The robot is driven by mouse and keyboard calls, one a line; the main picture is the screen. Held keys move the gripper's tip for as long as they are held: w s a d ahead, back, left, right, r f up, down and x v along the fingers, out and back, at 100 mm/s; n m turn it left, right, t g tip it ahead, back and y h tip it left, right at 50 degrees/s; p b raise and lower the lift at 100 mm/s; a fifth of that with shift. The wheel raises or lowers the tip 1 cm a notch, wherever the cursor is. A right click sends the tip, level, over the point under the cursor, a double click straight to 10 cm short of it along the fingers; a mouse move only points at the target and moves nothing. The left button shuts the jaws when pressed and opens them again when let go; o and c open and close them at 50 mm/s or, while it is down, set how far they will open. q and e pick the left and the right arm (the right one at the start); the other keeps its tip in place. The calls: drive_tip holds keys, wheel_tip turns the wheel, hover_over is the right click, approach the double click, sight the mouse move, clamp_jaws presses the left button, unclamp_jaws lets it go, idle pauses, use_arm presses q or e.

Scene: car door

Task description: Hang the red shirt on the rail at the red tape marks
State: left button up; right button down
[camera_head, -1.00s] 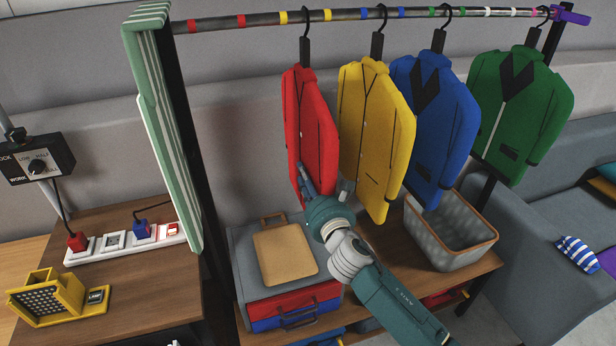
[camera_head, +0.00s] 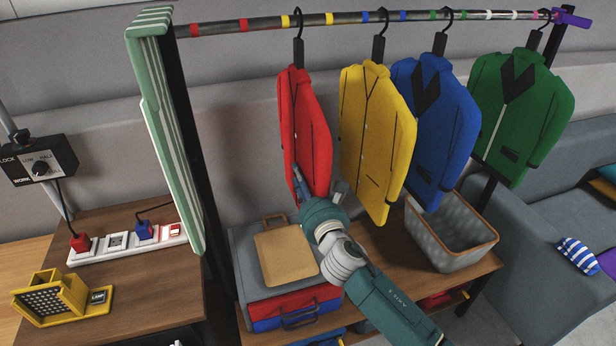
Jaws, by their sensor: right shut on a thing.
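The red shirt (camera_head: 303,130) hangs upright on a black hanger (camera_head: 298,50), whose hook is at the rail (camera_head: 265,22) close to the left yellow tape mark (camera_head: 286,20). The red tape marks (camera_head: 194,30) (camera_head: 243,22) are farther left on the rail. My right gripper (camera_head: 318,187) is at the shirt's lower hem, its fingers to either side, shut on the red shirt. The shirt hides part of the grip. My left gripper is not in view.
A yellow shirt (camera_head: 370,130), a blue shirt (camera_head: 440,120) and a green shirt (camera_head: 525,110) hang to the right. A green-and-white striped board (camera_head: 172,160) stands at the rail's left end. A grey basket (camera_head: 450,235) and a drawer box with a brown board (camera_head: 287,255) are below.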

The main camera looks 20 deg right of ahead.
drive_tip(key=a+b, duration=0.1)
drive_tip(key=a, duration=1.4)
drive_tip(key=shift+s, duration=0.25)
idle(0.9)
drive_tip(key=shift+a+f, duration=0.1)
drive_tip(key=shift+f, duration=0.1)
idle(0.3)
drive_tip(key=c, duration=1.2)
unclamp_jaws()
drive_tip(key=shift+f, duration=0.1)
